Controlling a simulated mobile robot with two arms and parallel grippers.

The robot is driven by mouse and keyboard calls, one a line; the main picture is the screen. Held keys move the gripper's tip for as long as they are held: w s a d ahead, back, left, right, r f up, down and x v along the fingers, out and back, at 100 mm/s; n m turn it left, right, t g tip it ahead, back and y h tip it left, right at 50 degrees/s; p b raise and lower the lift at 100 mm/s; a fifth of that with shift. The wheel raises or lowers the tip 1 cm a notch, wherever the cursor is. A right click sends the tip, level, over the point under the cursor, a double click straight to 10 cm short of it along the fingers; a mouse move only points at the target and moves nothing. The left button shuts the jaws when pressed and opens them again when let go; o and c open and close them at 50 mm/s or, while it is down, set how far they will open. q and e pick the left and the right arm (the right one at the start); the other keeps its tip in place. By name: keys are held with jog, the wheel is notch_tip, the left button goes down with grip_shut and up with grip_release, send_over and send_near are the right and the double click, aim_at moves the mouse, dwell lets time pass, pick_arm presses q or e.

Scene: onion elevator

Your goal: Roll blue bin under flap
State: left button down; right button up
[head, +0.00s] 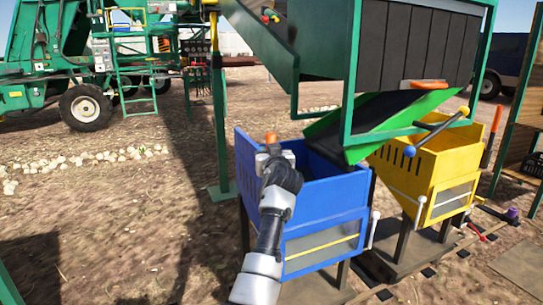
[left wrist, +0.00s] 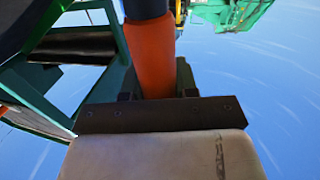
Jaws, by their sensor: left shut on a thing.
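The blue bin (head: 325,190) stands on legs in the middle of the head view, its open top facing up. The green flap (head: 345,147) slopes down from the right, its low end over the right part of the blue bin's opening. My left gripper (head: 270,150) is at the bin's far left corner, shut on an upright orange handle (head: 270,137). The left wrist view shows the orange handle (left wrist: 150,62) upright between the jaws; the fingertips are mostly hidden there. My right gripper is in neither view.
A yellow bin (head: 435,165) stands close on the right, with a blue-ended lever (head: 430,135) by it. The green elevator frame (head: 347,110) and a green post (head: 219,130) stand close by. Bare ground is open at left; a green machine (head: 85,60) stands behind.

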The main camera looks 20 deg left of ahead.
pick_arm(q)
jog(key=shift+d+r, duration=0.1)
jog(key=shift+r, duration=0.05)
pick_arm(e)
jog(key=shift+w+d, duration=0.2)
pick_arm(q)
jog(key=c, duration=1.1)
grip_release()
jog(key=shift+w, duration=0.15)
jog(key=shift+o, duration=1.3)
jog(key=shift+w+d, duration=0.15)
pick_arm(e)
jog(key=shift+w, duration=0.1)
